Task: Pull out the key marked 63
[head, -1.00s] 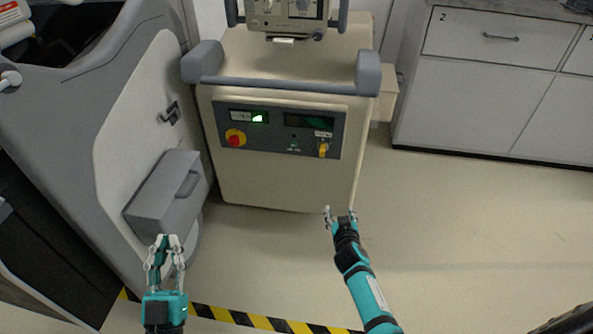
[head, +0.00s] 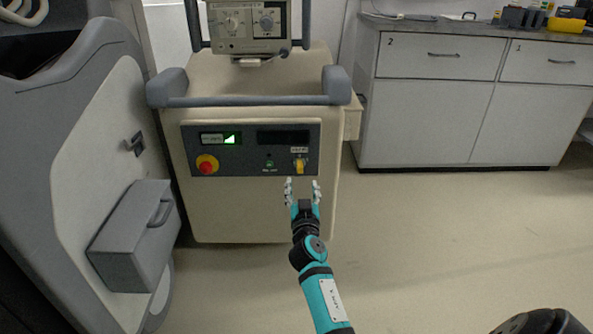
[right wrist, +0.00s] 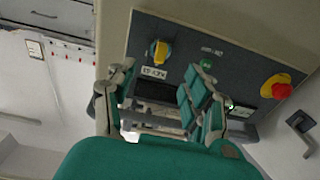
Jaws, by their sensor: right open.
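A yellow key (head: 300,167) sits in a switch at the right end of the dark control panel (head: 225,166) on a beige cart (head: 235,215). A small white label is above it in the head view; its marking is too small to read. My right gripper (head: 302,186) is open and empty, just below the key in front of the cart. In the right wrist view the yellow key (right wrist: 159,52) is upside down beyond the open fingers (right wrist: 165,78), apart from them. My left gripper is out of view.
The panel also holds a red emergency button (head: 207,164), a green button (head: 269,163) and small displays. A grey handlebar (head: 250,100) runs above it. A grey machine with a box (head: 135,240) stands close at left. The floor at right is clear, before white cabinets (head: 420,120).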

